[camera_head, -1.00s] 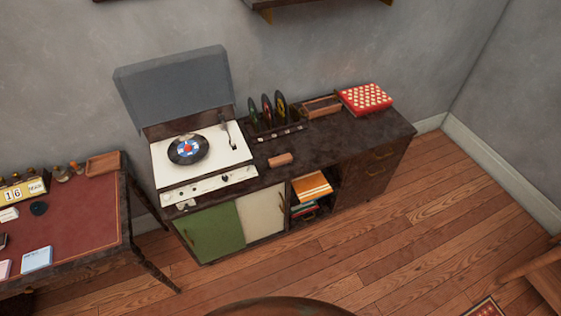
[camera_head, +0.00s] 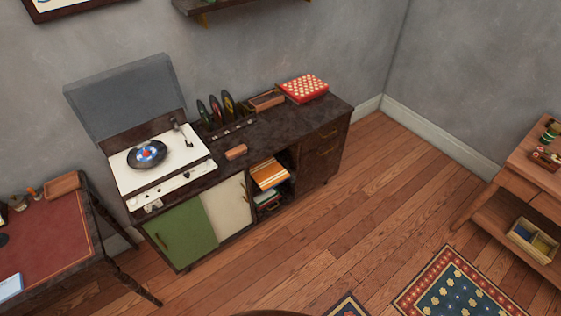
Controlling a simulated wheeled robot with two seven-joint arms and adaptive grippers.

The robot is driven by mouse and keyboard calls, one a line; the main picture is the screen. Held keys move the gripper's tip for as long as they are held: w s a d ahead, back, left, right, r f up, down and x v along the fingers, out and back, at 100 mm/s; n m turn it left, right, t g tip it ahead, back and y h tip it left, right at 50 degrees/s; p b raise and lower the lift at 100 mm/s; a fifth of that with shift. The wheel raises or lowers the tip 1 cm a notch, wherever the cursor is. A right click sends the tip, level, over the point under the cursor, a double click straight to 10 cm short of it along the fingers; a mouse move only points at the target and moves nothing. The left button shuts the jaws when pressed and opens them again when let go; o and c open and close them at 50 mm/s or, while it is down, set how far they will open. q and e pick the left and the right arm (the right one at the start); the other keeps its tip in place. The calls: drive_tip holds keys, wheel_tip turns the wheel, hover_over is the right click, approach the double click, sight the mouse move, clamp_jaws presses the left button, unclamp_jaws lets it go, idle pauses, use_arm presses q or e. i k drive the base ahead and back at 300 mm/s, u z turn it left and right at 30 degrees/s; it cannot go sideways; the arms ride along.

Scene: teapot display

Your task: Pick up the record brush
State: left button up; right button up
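A small reddish-brown block, which looks like the record brush (camera_head: 236,152), lies on the dark top of the cabinet (camera_head: 292,126). It sits to the right of the record player (camera_head: 154,158), in front of the record rack. The record player's lid is raised and a black record with a blue and red label lies on it. Neither of my grippers shows in the view, so their state cannot be seen.
A rack of records (camera_head: 225,122), a wooden tray (camera_head: 266,101) and a red patterned box (camera_head: 303,88) stand along the cabinet's back. A red-topped desk (camera_head: 42,236) is at left, a wooden table (camera_head: 541,160) at right. Wooden floor (camera_head: 310,230) lies open in front; a patterned rug (camera_head: 455,288) is lower right.

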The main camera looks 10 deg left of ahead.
sight(235, 153)
drive_tip(key=z, duration=0.7)
drive_tip(key=i, duration=2.05)
drive_tip(key=u, duration=1)
drive_tip(key=i, duration=0.8)
drive_tip(key=u, duration=1)
